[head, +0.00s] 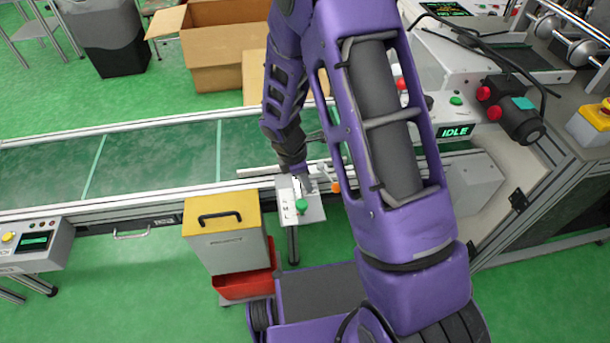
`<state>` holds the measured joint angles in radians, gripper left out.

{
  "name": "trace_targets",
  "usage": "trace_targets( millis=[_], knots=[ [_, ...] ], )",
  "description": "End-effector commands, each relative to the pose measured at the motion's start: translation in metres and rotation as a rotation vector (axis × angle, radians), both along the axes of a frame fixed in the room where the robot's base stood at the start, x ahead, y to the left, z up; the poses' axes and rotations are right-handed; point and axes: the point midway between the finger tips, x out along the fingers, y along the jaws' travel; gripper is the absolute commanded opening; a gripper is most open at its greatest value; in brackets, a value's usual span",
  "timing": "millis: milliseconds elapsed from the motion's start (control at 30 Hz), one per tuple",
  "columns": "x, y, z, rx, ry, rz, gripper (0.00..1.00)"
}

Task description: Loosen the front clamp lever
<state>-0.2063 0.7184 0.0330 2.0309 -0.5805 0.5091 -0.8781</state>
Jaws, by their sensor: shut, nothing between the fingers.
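My purple arm reaches down over the near side of the conveyor. My gripper (301,185) is small in the head view and shut, with nothing held. It is just above a small white box (312,213) with a green knob (302,205) on its top. An orange knob (336,187) shows just right of the gripper at the conveyor's near rail; it may be the end of the front clamp lever, but I cannot tell for sure. Part of that area is hidden behind my arm. I cannot tell whether the gripper touches anything.
The green conveyor (160,158) runs across the view. A yellow-topped bin (223,222) with a red tray (245,285) stands left of the white box. A machine with an IDLE display (455,131) is at right. Cardboard boxes (222,45) stand behind the conveyor.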

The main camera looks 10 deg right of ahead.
Motion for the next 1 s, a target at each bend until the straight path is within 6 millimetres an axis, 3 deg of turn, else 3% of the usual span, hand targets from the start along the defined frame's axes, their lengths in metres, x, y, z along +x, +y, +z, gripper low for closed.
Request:
trace_targets(
  millis=[33, 167, 300, 500, 1000],
  knots=[
    [-0.001, -0.003, -0.015, -0.001, 0.003, 0.0, 0.0],
    [0.0, -0.01, -0.04, -0.001, 0.002, 0.001, 0.0],
    [0.002, -0.031, -0.032, 0.0, -0.002, -0.005, 0.0],
    [0.003, -0.047, -0.029, 0.0, -0.001, -0.002, 0.0],
    [0.004, -0.048, -0.029, 0.0, -0.001, 0.003, 0.0]
  ],
)
